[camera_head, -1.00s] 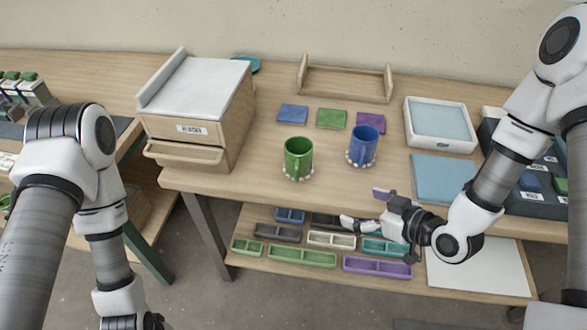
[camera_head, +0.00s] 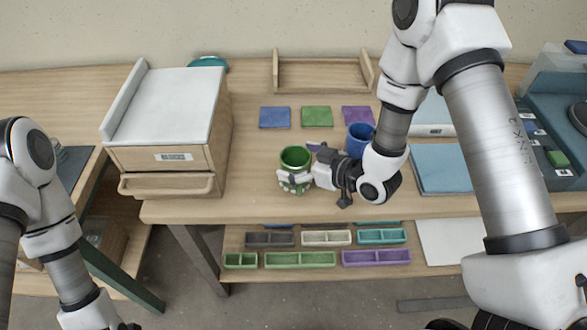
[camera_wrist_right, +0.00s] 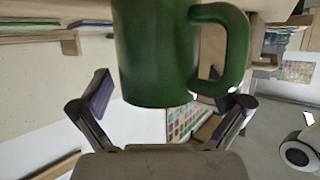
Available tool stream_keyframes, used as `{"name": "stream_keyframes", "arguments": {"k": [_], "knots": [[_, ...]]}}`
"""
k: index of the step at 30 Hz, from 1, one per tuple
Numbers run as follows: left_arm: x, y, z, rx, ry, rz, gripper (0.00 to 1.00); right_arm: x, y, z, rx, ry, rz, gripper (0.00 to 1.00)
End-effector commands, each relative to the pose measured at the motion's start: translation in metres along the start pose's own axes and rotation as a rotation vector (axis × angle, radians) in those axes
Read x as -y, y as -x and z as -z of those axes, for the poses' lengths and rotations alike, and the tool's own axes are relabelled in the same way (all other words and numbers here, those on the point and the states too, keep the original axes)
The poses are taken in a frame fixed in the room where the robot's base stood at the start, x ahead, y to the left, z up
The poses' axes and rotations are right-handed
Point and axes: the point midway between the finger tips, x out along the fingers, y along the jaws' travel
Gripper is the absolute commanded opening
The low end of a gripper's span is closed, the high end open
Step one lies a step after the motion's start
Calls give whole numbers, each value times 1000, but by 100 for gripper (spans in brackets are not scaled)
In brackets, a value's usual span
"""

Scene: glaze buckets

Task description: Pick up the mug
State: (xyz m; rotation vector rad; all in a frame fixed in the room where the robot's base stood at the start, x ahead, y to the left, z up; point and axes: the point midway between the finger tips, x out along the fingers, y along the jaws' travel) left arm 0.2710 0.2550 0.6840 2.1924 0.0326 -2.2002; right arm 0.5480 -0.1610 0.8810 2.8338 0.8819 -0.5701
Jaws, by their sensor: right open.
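A green mug (camera_head: 296,158) stands upright on the table, its lower part partly hidden by my right gripper in the head view. In the right wrist view the mug (camera_wrist_right: 158,50) fills the upper middle, with its handle to the right. My right gripper (camera_head: 300,172) is open at the mug. In the wrist view its two fingers (camera_wrist_right: 168,100) are spread on either side of the mug, with gaps to it. A blue mug (camera_head: 359,138) stands to the right, partly hidden behind my right arm. My left gripper is out of view; only the left arm shows.
A wooden drawer box (camera_head: 170,158) stands to the left. Blue, green and purple tiles (camera_head: 316,116) lie behind the mugs, with a wooden rack (camera_head: 322,77) at the back. Colored trays (camera_head: 300,259) sit on the shelf below. The table between box and green mug is clear.

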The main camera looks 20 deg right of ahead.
Motion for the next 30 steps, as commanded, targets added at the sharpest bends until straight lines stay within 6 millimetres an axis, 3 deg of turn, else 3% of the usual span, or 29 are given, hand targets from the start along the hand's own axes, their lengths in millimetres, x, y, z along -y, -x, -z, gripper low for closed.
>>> {"name": "stream_keyframes", "arguments": {"k": [7, 8, 13, 14, 25, 30], "knots": [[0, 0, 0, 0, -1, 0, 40, 0, -5, 0, 0, -3, 0, 100], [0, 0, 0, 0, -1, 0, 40, 0, -5, 0, 0, -3, 0, 93], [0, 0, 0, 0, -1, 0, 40, 0, -5, 0, 0, -2, 0, 33], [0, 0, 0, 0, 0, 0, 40, 0, -5, -1, 1, -2, 0, 27], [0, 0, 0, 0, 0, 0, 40, 0, -4, 0, 2, -3, 0, 26], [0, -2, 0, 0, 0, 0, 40, 0, 0, 11, -1, -1, 0, 26]]}}
